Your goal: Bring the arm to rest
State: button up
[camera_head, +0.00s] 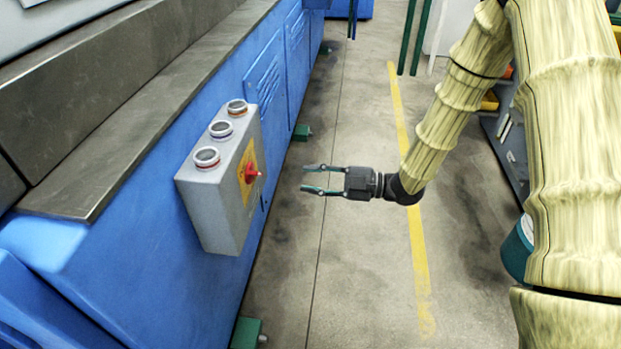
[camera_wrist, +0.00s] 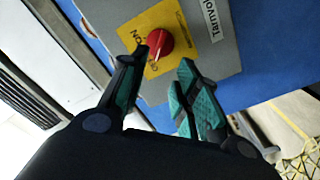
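My gripper (camera_head: 313,179) is in the middle of the head view, out in front of a grey control box and apart from it. Its two fingers are spread, with nothing between them. It also shows in the wrist view (camera_wrist: 163,87), with both fingers apart. The arm, in a pale yellow wrinkled cover, comes down from the upper right and bends toward the box. The grey control box (camera_head: 225,205) is fixed on the side of a blue machine. A red rotary switch (camera_head: 251,173) sits on its yellow plate; it also shows in the wrist view (camera_wrist: 159,42) beyond the fingertips.
The blue machine (camera_head: 262,85) fills the left side, with a dark grey ledge on top. The box top carries three round buttons (camera_head: 221,129). The concrete floor (camera_head: 360,270) is open around my gripper, with a yellow line (camera_head: 418,260). Shelving (camera_head: 507,150) stands at right.

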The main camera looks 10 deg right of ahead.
jog(key=shift+f, duration=0.1)
jog(key=s+d+f+m+h, duration=0.1)
jog(key=s+f+m+h, duration=0.2)
jog(key=f+m, duration=0.35)
jog(key=s+d+f+m+t+h, duration=0.1)
jog(key=s+f+m+h, duration=0.25)
jog(key=f, duration=0.65)
jog(key=s+d+f+m+h, duration=0.15)
jog(key=f+m+h, duration=0.25)
jog(key=f, duration=0.4)
jog(key=s+d+f+m+g+h, duration=0.2)
jog(key=s+f+m, duration=0.15)
jog(key=s, duration=0.55)
jog(key=s+d+f+m+g+h, duration=0.2)
jog(key=s+d+f+m, duration=0.15)
jog(key=s, duration=0.55)
jog(key=s+d+f+m+g+h, duration=0.2)
jog(key=s+f+m+g+h, duration=0.15)
jog(key=s, duration=0.55)
notch_tip(320, 180, up, 24)
jog(key=p, duration=2.4)
jog(key=shift+f+t+y, duration=0.15)
jog(key=shift+t+y, duration=0.25)
jog(key=shift+t, duration=0.05)
